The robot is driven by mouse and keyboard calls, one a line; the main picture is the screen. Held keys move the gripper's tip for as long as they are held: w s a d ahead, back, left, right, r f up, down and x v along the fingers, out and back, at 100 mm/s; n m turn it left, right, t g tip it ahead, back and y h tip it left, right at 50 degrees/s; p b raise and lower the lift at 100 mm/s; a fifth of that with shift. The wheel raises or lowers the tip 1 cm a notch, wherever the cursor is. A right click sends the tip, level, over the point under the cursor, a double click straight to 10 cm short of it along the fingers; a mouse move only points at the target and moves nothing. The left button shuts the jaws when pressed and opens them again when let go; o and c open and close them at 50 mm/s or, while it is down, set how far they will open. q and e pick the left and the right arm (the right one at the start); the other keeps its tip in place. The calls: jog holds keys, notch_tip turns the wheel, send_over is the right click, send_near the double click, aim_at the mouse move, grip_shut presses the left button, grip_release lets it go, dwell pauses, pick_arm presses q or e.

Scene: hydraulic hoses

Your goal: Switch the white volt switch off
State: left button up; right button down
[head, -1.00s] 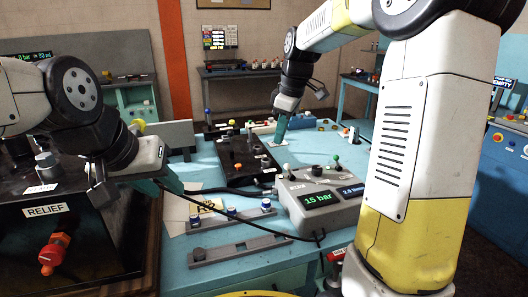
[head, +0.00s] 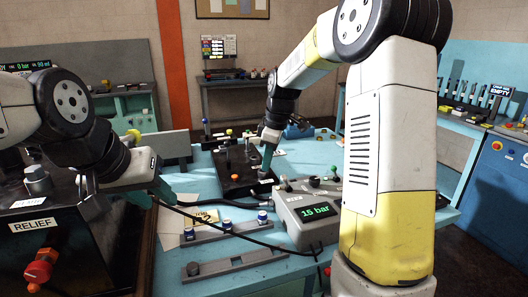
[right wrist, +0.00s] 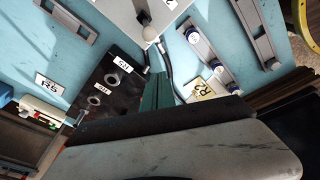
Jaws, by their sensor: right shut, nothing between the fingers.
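A grey box (head: 300,214) with a green "15 bar" display stands on the blue table in the head view. I cannot read which is the volt switch. In the right wrist view the box edge and a white knob (right wrist: 172,3) show at the top. My right gripper (head: 266,163) is shut and empty, just behind and left of the box; its green fingers (right wrist: 158,84) point toward it. My left gripper (head: 165,192) hangs beside the black relief unit.
A black block (head: 236,168) with ports and labels lies left of my right gripper. Dark hoses (head: 240,238) run across the table. Grey rails (head: 234,266) with blue-capped fittings lie in front. The black relief unit (head: 60,235) with a red knob is at the left.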

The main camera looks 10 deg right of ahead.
aim_at(285, 181)
jog(key=shift+s+d+f, duration=0.25)
jog(key=shift+d+f, duration=0.55)
jog(key=shift+s+d+f, duration=0.25)
jog(key=shift+d+f, duration=0.5)
jog(key=shift+w+d+r+y, duration=0.15)
jog(key=shift+d+r+y, duration=0.1)
jog(key=shift+d+y, duration=0.3)
jog(key=shift+w+d+r+g+y, duration=0.15)
jog(key=shift+d+g+y, duration=0.15)
jog(key=shift+d+y, duration=0.7)
jog(key=y, duration=0.1)
jog(key=d+y, duration=0.1)
jog(key=y, duration=0.1)
jog(key=d+y, duration=0.1)
jog(key=shift+w+m+g+y, duration=0.25)
jog(key=shift+m+g, duration=0.05)
jog(key=shift+m, duration=0.1)
jog(key=shift+a, duration=0.15)
jog(key=shift+s+a+f, duration=0.15)
jog(key=shift+a+f, duration=0.2)
jog(key=shift+a, duration=0.25)
